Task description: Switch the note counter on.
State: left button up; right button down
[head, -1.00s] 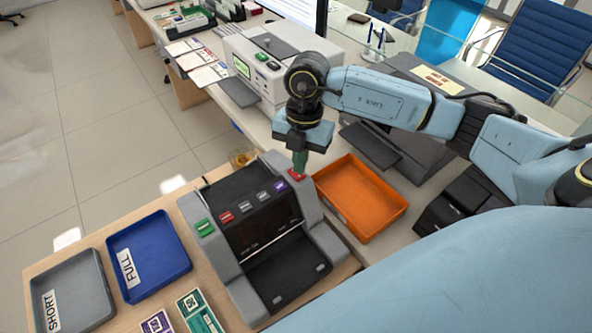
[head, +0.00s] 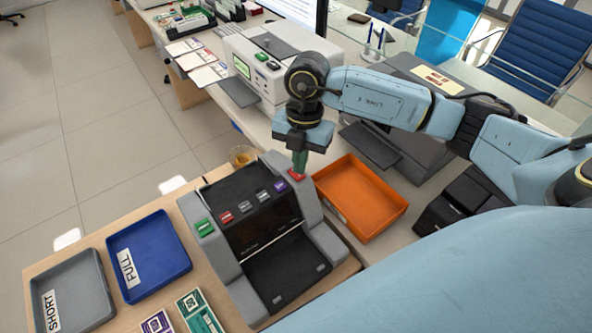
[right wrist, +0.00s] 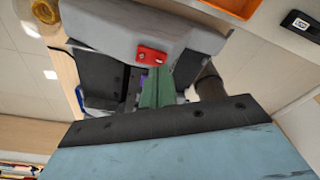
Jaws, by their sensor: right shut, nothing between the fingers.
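The note counter (head: 259,262) is a grey and black machine on the wooden counter, with a dark sloping front panel and a row of coloured buttons. A red switch (head: 296,174) sits on top of its right side housing; it also shows in the right wrist view (right wrist: 152,56). My right gripper (head: 299,170) is shut and empty, pointing down with its green fingertips right at the red switch. In the right wrist view the fingertips (right wrist: 160,72) overlap the switch's near edge; I cannot tell whether they press it. My left gripper is not in view.
An orange tray (head: 362,229) stands close to the right of the counter machine. A blue tray (head: 178,264) and a grey tray (head: 98,303) lie to the left. Banded notes (head: 190,304) lie at the front. A white machine (head: 240,62) stands behind.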

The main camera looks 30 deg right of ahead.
jog(key=shift+f+b, duration=0.55)
jog(key=shift+f, duration=0.35)
jog(key=shift+r, duration=0.1)
notch_tip(320, 180, up, 7)
jog(key=p, duration=0.6)
dwell(0.5)
jog(key=shift+s, duration=0.1)
dwell(0.3)
